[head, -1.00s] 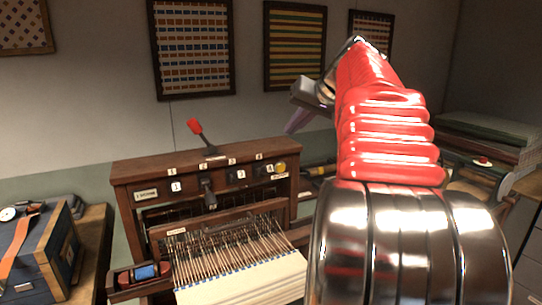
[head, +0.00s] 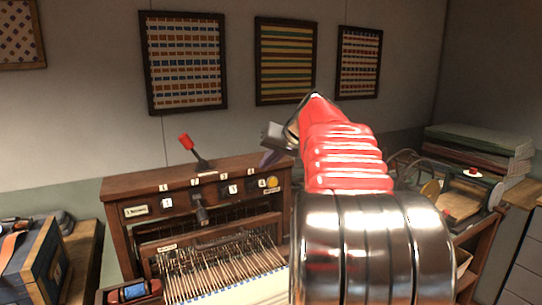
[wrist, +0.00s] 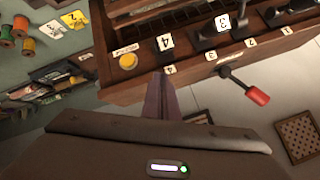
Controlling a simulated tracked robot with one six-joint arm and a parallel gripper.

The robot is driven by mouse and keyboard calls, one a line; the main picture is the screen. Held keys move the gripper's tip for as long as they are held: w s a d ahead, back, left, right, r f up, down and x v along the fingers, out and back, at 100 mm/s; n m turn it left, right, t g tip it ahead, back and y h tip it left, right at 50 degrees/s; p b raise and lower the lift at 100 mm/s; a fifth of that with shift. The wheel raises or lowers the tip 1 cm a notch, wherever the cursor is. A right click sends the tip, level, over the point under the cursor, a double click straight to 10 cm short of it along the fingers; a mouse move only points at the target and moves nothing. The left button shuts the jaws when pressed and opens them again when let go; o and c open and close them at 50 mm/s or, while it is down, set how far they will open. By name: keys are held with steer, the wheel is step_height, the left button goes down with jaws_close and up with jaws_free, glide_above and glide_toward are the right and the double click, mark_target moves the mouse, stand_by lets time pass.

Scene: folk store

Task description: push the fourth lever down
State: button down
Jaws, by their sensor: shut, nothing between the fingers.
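A dark wooden loom cabinet (head: 125,190) stands at the centre left in the head view, with number labels along its top and front. A red-handled lever (head: 187,142) sticks up from its top; it also shows in the wrist view (wrist: 257,95). A dark lever (head: 200,212) hangs at the front, below the top edge. The front "4" label (head: 262,184) is near the right end and also shows in the wrist view (wrist: 165,43). My gripper (head: 268,157) is shut and empty at the cabinet's top right; in the wrist view its fingertips (wrist: 162,78) overlap the edge by the small "4".
A yellow button (head: 272,182) sits beside the front "4". Threads (head: 220,262) spread below the front. A blue case (head: 35,262) stands at left; a side bench with stacked cloth (head: 480,145) is at right. Spools (wrist: 25,42) lie on a shelf.

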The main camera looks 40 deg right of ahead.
mark_target(256, 185)
steer(key=shift+s+a+f, duration=0.2)
steer(key=shift+a+f, duration=0.15)
steer(key=shift+f, duration=0.2)
steer(key=shift+s+a+f, duration=0.2)
steer(key=shift+a+f, duration=0.15)
steer(key=shift+f, duration=0.15)
steer(key=shift+a, duration=0.15)
